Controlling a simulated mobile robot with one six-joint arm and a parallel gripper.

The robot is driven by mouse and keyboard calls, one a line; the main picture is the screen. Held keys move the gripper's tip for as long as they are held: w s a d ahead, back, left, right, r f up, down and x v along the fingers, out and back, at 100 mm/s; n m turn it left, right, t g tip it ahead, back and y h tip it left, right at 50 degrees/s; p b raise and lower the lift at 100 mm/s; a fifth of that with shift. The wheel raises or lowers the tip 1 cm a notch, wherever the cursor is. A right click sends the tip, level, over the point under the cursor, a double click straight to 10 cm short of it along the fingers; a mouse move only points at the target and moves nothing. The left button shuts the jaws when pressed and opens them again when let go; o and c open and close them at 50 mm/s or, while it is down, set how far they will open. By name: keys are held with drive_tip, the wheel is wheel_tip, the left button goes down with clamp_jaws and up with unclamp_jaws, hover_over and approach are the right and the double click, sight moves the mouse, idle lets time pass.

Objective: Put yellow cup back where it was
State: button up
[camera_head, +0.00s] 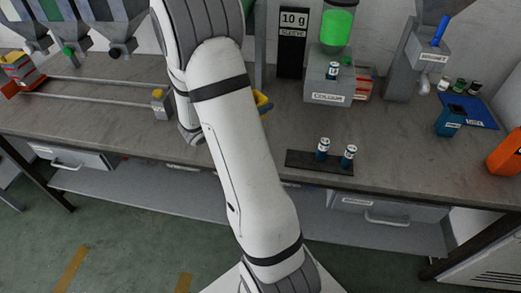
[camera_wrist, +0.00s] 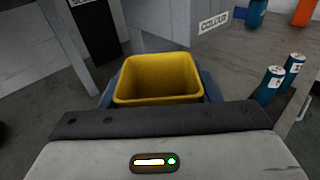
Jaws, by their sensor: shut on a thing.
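The yellow cup (camera_wrist: 158,80) is a square, open-topped cup in the middle of the wrist view. It looks empty inside. My gripper (camera_wrist: 160,95) is shut on it, with blue finger parts showing on both sides of the cup. In the head view only a small yellow piece of the cup (camera_head: 264,102) shows past my arm, above the bench. My arm hides the gripper and most of the cup there. I cannot tell how high the cup is above the bench top.
The grey bench (camera_head: 225,152) holds a COLOUR dispenser (camera_head: 328,90) and a black rack (camera_head: 300,164) with two blue vials (camera_head: 323,149) to the right. A blue cup (camera_head: 450,121) and an orange object (camera_head: 507,153) stand farther right. A rail with a small block (camera_head: 160,104) is at left.

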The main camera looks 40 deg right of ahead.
drive_tip(key=shift+s+d+f+m+g, duration=0.3)
drive_tip(key=shift+s+f+g, duration=0.15)
drive_tip(key=shift+s, duration=0.1)
drive_tip(key=shift+s+d+f+m+g, duration=0.3)
drive_tip(key=shift+s+g, duration=0.15)
drive_tip(key=shift+s, duration=0.05)
wheel_tip(320, 180, down, 4)
drive_tip(key=shift+f, duration=0.1)
drive_tip(key=shift+f+b, duration=0.35)
drive_tip(key=shift+f, duration=2.1)
drive_tip(key=shift+f, duration=0.25)
drive_tip(key=o, duration=1.5)
drive_tip(key=shift+r, duration=0.1)
